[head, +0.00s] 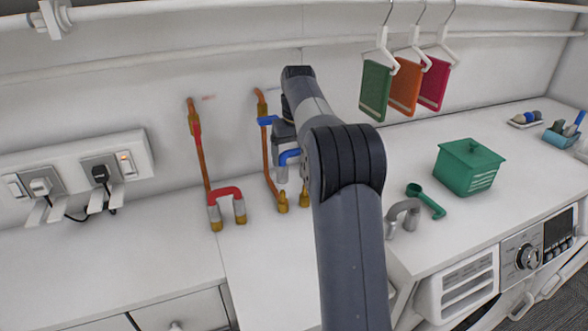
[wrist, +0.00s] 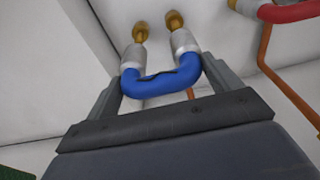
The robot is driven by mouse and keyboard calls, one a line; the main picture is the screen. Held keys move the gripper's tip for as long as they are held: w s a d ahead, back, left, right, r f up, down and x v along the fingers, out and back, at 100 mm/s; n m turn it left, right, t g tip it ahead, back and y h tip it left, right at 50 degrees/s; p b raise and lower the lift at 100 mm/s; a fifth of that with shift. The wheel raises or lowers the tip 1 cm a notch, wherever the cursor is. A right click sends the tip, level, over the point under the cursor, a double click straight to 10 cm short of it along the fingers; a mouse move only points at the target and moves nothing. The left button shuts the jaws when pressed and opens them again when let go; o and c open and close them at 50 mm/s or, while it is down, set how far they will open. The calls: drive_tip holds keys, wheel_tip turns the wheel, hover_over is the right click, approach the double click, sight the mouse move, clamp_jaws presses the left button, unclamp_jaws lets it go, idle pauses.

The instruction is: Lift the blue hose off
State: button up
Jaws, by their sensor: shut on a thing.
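The blue hose (head: 289,157) is a short U-shaped bend with silver-grey end collars. In the wrist view the blue hose (wrist: 160,82) lies between the two fingers of my gripper (wrist: 165,85), which is shut on it. In the head view two brass spigots (head: 282,202) stand on the counter below the hose, and its visible collar appears raised above them with a small gap. In the wrist view the brass spigots (wrist: 140,31) show just beyond the collars. My arm hides part of the hose and gripper in the head view.
A red hose (head: 226,192) sits on its own brass fittings to the left. A grey hose (head: 402,214), green ladle (head: 428,203) and green box (head: 469,168) stand right.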

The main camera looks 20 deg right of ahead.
wheel_tip(320, 180, up, 3)
drive_tip(key=shift+p, duration=0.35)
drive_tip(key=shift+r+p, duration=2.35)
drive_tip(key=shift+p, duration=0.4)
drive_tip(key=shift+f, duration=0.1)
